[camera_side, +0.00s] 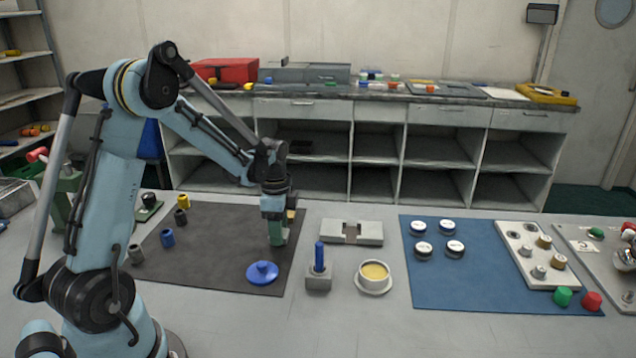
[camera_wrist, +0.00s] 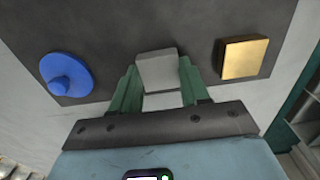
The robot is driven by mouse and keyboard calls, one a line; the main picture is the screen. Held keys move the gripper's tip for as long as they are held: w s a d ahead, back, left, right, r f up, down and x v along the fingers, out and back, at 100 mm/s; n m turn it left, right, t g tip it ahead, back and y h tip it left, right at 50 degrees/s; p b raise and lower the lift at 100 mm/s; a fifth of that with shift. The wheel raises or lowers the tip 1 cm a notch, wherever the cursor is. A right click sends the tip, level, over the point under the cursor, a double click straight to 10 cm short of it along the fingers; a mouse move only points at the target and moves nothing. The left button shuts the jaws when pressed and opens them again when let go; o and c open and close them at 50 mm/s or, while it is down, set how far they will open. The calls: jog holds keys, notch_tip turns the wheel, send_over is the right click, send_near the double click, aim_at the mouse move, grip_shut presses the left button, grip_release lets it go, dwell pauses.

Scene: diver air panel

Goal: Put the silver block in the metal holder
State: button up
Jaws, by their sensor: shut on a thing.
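My gripper (camera_side: 278,240) is low over the dark mat, its green fingers pointing down. In the wrist view the fingers (camera_wrist: 158,92) are shut on the silver block (camera_wrist: 158,68), a plain grey piece held between the tips. In the side view the fingers hide the block, and I cannot tell whether it touches the mat. A pale metal holder (camera_side: 370,233) with a slot in its middle lies on the table right of my gripper, apart from it.
A gold block (camera_wrist: 240,58) is just right of the silver block in the wrist view. A blue knobbed lid (camera_side: 262,272) lies on the dark mat (camera_side: 215,265). A grey stand with a blue peg (camera_side: 319,258) and a cup (camera_side: 374,276) stand in front of the holder.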

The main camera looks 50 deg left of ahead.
jog(key=shift+r, duration=1.4)
jog(key=w+d+r, duration=0.1)
jog(key=w, duration=0.2)
jog(key=w+d, duration=0.1)
jog(key=w, duration=0.2)
jog(key=w+d+r, duration=0.1)
jog(key=w, duration=0.1)
jog(key=shift+w+d+r, duration=0.35)
jog(key=shift+w+d, duration=0.05)
send_near(351, 234)
jog(key=shift+f, duration=2.25)
jog(key=shift+f, duration=0.6)
jog(key=o, duration=1.1)
jog(key=shift+c, duration=0.2)
